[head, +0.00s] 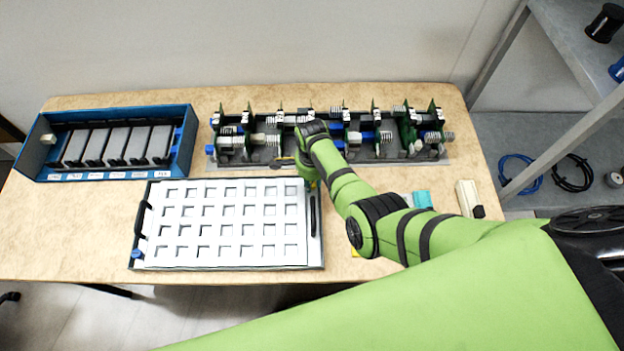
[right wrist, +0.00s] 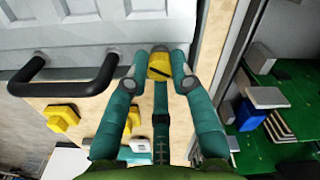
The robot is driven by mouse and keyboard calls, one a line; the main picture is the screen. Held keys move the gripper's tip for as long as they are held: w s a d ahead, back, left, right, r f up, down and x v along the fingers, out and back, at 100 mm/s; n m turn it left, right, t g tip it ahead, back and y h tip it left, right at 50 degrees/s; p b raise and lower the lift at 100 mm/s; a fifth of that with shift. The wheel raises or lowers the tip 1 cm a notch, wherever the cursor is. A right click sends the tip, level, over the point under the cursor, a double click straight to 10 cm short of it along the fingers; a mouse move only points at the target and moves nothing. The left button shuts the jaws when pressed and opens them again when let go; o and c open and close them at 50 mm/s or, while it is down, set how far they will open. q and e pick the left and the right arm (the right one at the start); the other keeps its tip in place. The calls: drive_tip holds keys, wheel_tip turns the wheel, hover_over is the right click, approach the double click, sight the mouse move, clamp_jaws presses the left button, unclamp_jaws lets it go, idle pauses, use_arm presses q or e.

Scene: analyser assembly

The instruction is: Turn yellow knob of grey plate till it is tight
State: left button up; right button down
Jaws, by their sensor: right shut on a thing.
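The pale grey plate (head: 220,263) with rows of square recesses lies on the table at front left in the head view. It has a black handle at each end, and its edge fills the top of the right wrist view (right wrist: 100,32). My right gripper (right wrist: 160,68) is shut on a yellow knob (right wrist: 159,66) beside the plate's edge. In the head view my right arm reaches down to the plate's far right corner, and its fingertips are mostly hidden. My left gripper is not in view.
A second yellow knob (right wrist: 62,118) shows left of my fingers. Behind the plate stands a long assembly (head: 430,157) with green boards and coils. A blue case (head: 110,112) of grey modules is at left. A pale block (head: 467,198) lies at right.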

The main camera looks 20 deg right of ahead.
drive_tip(key=m, duration=0.6)
drive_tip(key=shift+w+r, duration=0.3)
drive_tip(key=shift+w, duration=0.05)
drive_tip(key=shift+m, duration=0.4)
drive_tip(key=c, duration=1.1)
unclamp_jaws()
drive_tip(key=shift+o, duration=0.2)
drive_tip(key=shift+s, duration=0.25)
drive_tip(key=shift+f, duration=0.15)
